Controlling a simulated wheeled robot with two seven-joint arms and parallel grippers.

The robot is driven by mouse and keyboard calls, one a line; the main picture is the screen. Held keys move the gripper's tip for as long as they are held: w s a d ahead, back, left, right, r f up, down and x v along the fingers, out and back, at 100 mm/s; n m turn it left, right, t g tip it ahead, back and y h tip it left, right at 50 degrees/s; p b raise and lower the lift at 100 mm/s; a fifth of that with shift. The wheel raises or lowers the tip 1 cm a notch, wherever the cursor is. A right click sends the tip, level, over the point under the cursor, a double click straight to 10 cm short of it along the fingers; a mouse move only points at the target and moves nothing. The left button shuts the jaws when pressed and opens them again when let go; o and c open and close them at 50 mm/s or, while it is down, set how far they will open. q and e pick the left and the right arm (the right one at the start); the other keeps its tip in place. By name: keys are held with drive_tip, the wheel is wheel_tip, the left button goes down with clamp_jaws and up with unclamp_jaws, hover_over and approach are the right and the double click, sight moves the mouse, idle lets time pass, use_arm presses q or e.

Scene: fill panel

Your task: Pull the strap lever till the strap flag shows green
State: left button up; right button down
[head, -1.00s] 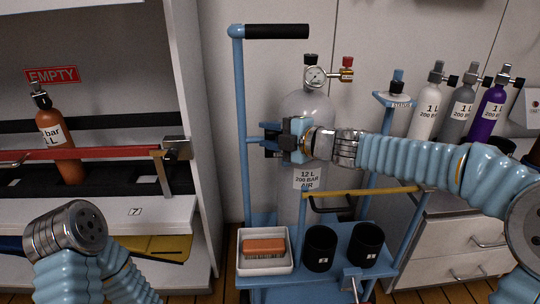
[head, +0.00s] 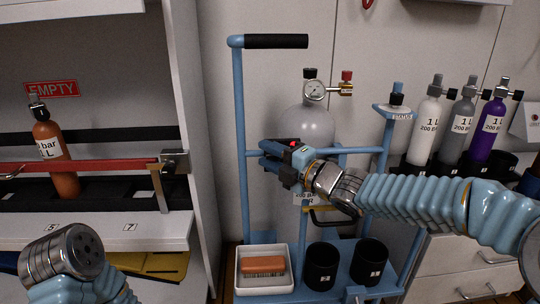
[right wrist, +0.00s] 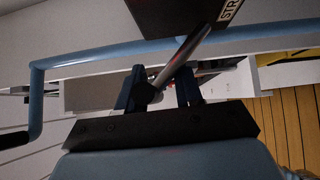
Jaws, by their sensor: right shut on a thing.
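My right gripper (head: 270,156) is in front of the cart's grey cylinder (head: 306,126). In the right wrist view my gripper (right wrist: 160,92) is shut on the strap lever (right wrist: 185,52), a grey rod with a dark round end between the fingers. The rod runs up to a dark strap box (right wrist: 180,12) with a partly cut-off label beginning "STR". A small red spot shows at the gripper in the head view; I cannot tell whether it is the strap flag. My left gripper is out of view; only part of that arm shows at lower left.
The blue cart (head: 240,130) carries a white bin (head: 240,268) with an orange brush and two black cups (head: 321,266). Small cylinders (head: 461,128) stand at right. A shelf with a red bar (head: 80,166) and an orange cylinder (head: 50,150) is at left.

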drive_tip(key=shift+w+d, duration=0.15)
drive_tip(key=shift+d, duration=0.15)
drive_tip(key=c, duration=0.9)
unclamp_jaws()
drive_tip(key=shift+o, duration=0.6)
drive_tip(key=shift+a, duration=0.1)
drive_tip(key=p+v, duration=0.1)
drive_tip(key=v, duration=1.3)
drive_tip(key=shift+p, duration=0.35)
drive_tip(key=shift+f, duration=0.15)
